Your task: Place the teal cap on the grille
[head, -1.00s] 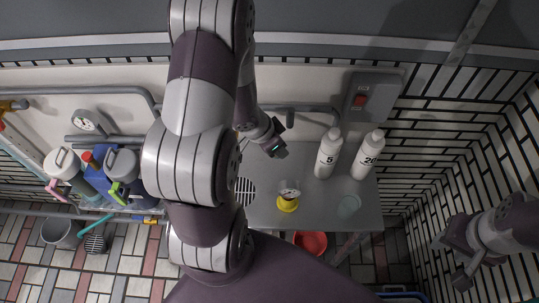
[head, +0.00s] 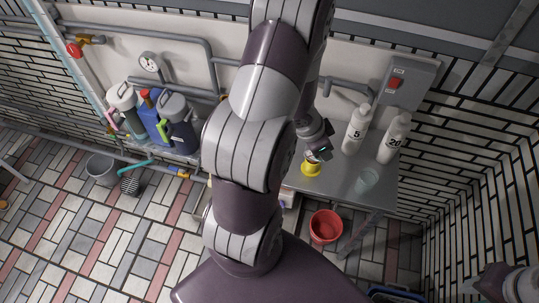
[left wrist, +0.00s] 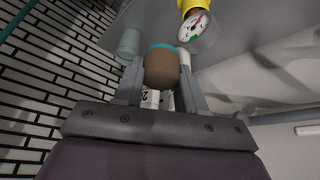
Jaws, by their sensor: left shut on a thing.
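My left gripper (head: 319,153) is over the grey metal bench, just above a yellow-based gauge. In the left wrist view its fingers (left wrist: 160,80) are shut on a rounded brown piece with a teal rim, which I take for the teal cap (left wrist: 162,65). In the head view only a small teal glint shows at the jaws. The slotted grille in the bench top is hidden behind my left arm now. My right gripper (head: 492,282) is partly cut off at the lower right edge; its jaws are unclear.
The yellow-based gauge (head: 311,168) stands below the left gripper. White bottles marked 5 (head: 356,130) and 20 (head: 394,138) and a translucent cup (head: 367,180) stand to its right. A red bucket (head: 325,227) is on the floor. Several jugs (head: 180,125) stand at left.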

